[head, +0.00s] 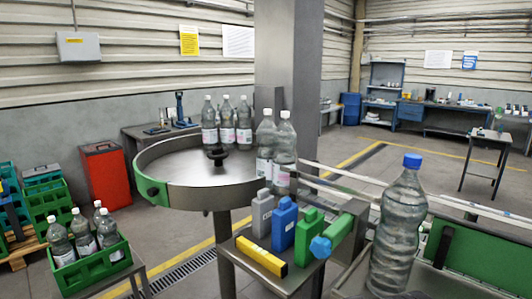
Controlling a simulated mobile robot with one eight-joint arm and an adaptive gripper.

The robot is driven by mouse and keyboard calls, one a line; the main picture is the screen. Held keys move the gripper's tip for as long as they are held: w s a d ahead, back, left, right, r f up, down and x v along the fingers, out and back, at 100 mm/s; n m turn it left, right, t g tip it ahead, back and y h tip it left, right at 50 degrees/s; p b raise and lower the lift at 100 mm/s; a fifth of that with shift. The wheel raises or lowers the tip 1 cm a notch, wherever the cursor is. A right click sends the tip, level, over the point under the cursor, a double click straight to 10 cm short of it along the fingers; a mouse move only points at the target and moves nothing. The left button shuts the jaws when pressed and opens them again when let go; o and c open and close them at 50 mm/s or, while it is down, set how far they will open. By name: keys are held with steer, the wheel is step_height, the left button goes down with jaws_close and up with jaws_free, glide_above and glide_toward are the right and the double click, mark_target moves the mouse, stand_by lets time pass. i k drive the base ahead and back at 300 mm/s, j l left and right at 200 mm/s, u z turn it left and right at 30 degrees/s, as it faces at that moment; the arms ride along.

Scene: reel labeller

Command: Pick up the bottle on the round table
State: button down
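The round table (235,193) stands left of centre, with a raised metal rim. Clear bottles with white caps and labels stand at it: a left one (209,127), a middle one (227,122) and a right one (244,124) at its far side. Two more, one behind (265,143) and one in front (284,152), stand at its right edge; their bases are partly hidden. A larger clear bottle with a blue cap (400,225) stands upright in the right foreground, apart from the round table. My gripper is not in view.
Grey (262,213), blue (284,224) and green (308,228) blocks and a yellow bar (262,256) crowd the front. A green crate (92,268) of bottles is at lower left. A thick column (287,60) rises behind the table.

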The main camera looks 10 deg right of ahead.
mark_target(264, 154)
steer(key=i+j+z, duration=0.1)
steer(key=i+j, duration=0.15)
steer(key=i+j+z, duration=0.15)
steer(key=j, duration=0.35)
steer(key=i+j+z, duration=0.1)
steer(key=i+j, duration=0.2)
steer(key=i+j+z, duration=0.1)
steer(key=j, duration=0.45)
steer(key=i+l, duration=0.05)
steer(key=i, duration=0.05)
